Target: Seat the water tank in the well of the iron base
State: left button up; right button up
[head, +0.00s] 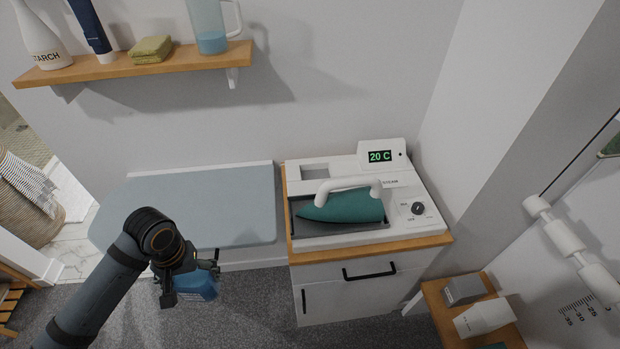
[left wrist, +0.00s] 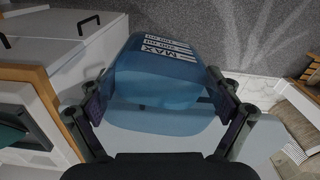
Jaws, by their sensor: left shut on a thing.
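The water tank is a translucent blue container (head: 199,284) with MAX level marks on its side. My left gripper (head: 190,277) is shut on it and holds it in the air, in front of the ironing board's front edge. In the left wrist view the tank (left wrist: 160,75) sits between the two fingers. The white iron base (head: 340,236) stands on the wooden-topped cabinet to the right, with a teal iron (head: 345,207) resting on it. A rectangular well (head: 314,172) shows empty at the base's back left. The tank is well left of and apart from the base. My right gripper is not in view.
A grey-blue ironing board (head: 200,200) lies left of the cabinet (head: 360,280). A wall shelf (head: 130,66) above holds a starch bottle, a tube, a cloth and a jug. A low wooden stand (head: 455,310) with boxes is at lower right. The iron's white handle rises beside the well.

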aim_at(304, 176)
jog(key=k+j+z, duration=0.1)
jog(key=j+z, duration=0.25)
jog(key=k+j+z, duration=0.1)
jog(key=j+z, duration=0.2)
jog(key=k+j+z, duration=0.15)
jog(key=z, duration=0.2)
jog(key=k+j, duration=0.4)
jog(key=j, duration=0.15)
jog(key=k+j+z, duration=0.15)
jog(key=k+j, duration=0.25)
jog(key=j, duration=0.2)
